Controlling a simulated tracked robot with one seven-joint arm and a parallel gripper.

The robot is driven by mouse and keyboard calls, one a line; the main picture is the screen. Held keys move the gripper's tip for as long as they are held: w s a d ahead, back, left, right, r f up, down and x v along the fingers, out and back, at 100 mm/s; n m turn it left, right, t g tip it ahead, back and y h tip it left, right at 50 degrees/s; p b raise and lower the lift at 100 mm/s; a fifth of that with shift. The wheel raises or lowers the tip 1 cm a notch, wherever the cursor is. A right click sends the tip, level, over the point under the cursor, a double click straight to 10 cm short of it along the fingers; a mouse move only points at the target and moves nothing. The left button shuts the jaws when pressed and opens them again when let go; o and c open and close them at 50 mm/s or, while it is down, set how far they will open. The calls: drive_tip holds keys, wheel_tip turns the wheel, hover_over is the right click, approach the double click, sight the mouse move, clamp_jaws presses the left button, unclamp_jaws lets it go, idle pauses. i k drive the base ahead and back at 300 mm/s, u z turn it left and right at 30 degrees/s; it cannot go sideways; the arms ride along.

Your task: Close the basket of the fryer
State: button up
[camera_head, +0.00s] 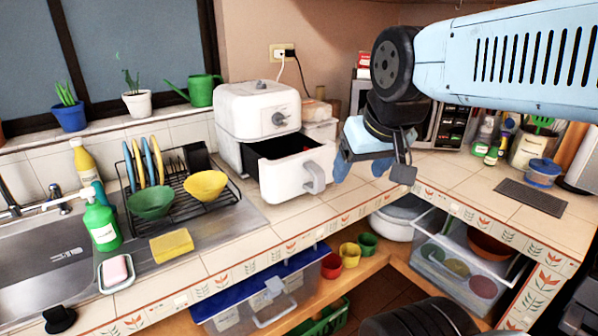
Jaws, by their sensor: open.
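The white fryer (256,112) stands on the tiled counter by the back wall, below the outlet. Its basket (290,182) is pulled out toward the front right, with the dark inside showing and a grey handle (315,178) on its front. My gripper (362,176) is just right of the basket's front, above the counter. Its blue fingers point down and left and are apart, with nothing seen between them. I cannot tell whether a finger touches the basket; a small gap seems to show between them and the handle.
A dish rack (185,200) with bowls and plates stands left of the fryer. A sink (50,260), green bottle (101,222) and yellow sponge (171,246) are farther left. The counter corner holds a dark mat (530,197) at right. Bare tiles lie before the basket.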

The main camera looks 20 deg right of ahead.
sight(282, 181)
drive_tip(key=z, duration=1)
drive_tip(key=k, duration=1.35)
drive_tip(key=u, duration=0.95)
drive_tip(key=i, duration=1)
drive_tip(key=u, duration=0.05)
